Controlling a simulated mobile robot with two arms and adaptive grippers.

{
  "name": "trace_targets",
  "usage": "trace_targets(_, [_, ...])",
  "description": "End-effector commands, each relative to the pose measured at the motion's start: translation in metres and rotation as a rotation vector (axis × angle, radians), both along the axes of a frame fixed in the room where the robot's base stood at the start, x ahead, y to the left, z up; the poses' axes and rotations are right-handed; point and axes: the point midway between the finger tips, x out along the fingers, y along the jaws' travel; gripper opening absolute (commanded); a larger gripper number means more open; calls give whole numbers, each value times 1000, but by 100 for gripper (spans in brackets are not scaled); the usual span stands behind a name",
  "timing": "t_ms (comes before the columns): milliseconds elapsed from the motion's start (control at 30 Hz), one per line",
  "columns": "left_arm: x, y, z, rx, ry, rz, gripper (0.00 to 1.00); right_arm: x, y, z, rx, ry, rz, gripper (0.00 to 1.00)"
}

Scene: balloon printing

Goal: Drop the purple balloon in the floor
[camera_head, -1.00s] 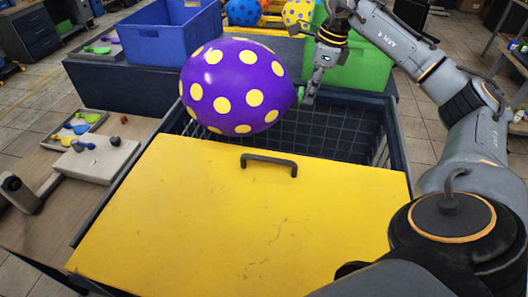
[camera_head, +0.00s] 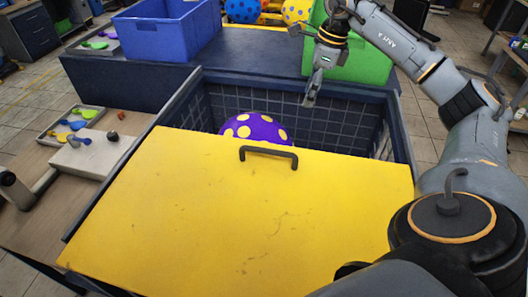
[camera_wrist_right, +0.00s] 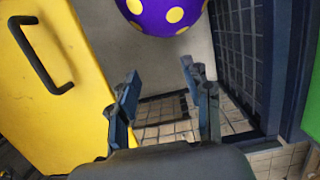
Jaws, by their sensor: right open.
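The purple balloon (camera_head: 253,128) with yellow dots is inside the dark mesh-walled bin, behind the far edge of the yellow lid (camera_head: 230,210), which hides its lower part. I cannot tell whether it rests on anything. It also shows at the top of the right wrist view (camera_wrist_right: 162,14), cut off by the frame, apart from the fingers. My right gripper (camera_head: 311,98) is above the bin's open far part, to the right of the balloon. In the right wrist view its fingers (camera_wrist_right: 160,85) are spread with nothing between them. My left gripper is not in view.
A blue crate (camera_head: 165,35) and a green crate (camera_head: 360,65) stand behind the bin. Blue (camera_head: 242,10) and yellow (camera_head: 297,10) dotted balloons are farther back. The lid has a dark handle (camera_head: 268,150).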

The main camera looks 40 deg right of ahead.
Motion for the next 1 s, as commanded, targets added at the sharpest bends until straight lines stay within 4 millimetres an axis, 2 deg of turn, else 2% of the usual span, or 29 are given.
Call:
trace_targets(167, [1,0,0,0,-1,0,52,-1,-2,18,1,-6,-1,49])
trace_targets(367, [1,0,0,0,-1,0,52,-8,-7,64,4,-10,1,49])
trace_targets(567, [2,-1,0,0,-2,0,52,-13,-11,90,1,-7,-1,49])
trace_targets(1000, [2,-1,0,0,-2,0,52,-17,-14,114,-1,-3,-1,49])
